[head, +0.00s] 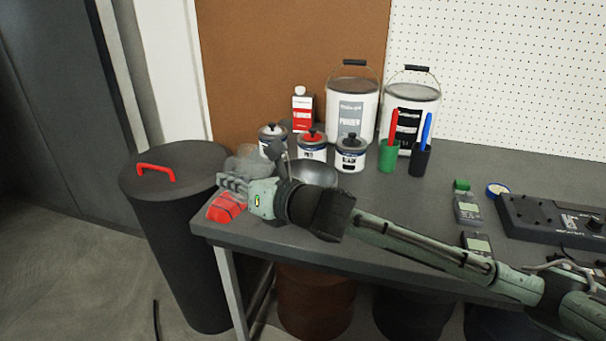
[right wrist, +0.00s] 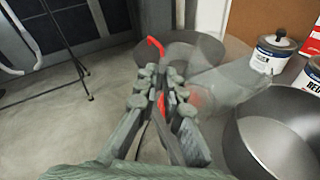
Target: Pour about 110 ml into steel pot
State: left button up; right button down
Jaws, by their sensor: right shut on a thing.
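The steel pot (head: 318,174) is a dark grey open bowl shape near the left end of the workbench, partly hidden behind my right arm. It also shows at the right wrist view's right edge (right wrist: 285,130), and its visible inside looks empty. My right gripper (head: 232,183) is shut on a clear, see-through container (right wrist: 215,85). In the head view the container (head: 247,160) shows faintly behind the gripper. It looks tilted, its far end toward the pot's side; its contents cannot be made out. My left gripper is not in view.
A red object (head: 226,207) lies at the bench's left corner below my gripper. A dark bin (head: 178,225) with a red handle stands left of the bench. Small cans (head: 350,155), paint buckets (head: 352,108) and marker cups (head: 388,158) stand behind the pot. Meters (head: 467,208) lie right.

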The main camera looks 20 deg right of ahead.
jog(key=shift+a+f+n+g+h, duration=0.3)
jog(key=shift+a+f+n+h, duration=0.3)
jog(key=shift+a+f+n, duration=0.4)
jog(key=shift+a+f+n+h, duration=0.5)
jog(key=shift+a+f+h, duration=0.1)
jog(key=shift+f, duration=0.05)
dwell(1.2)
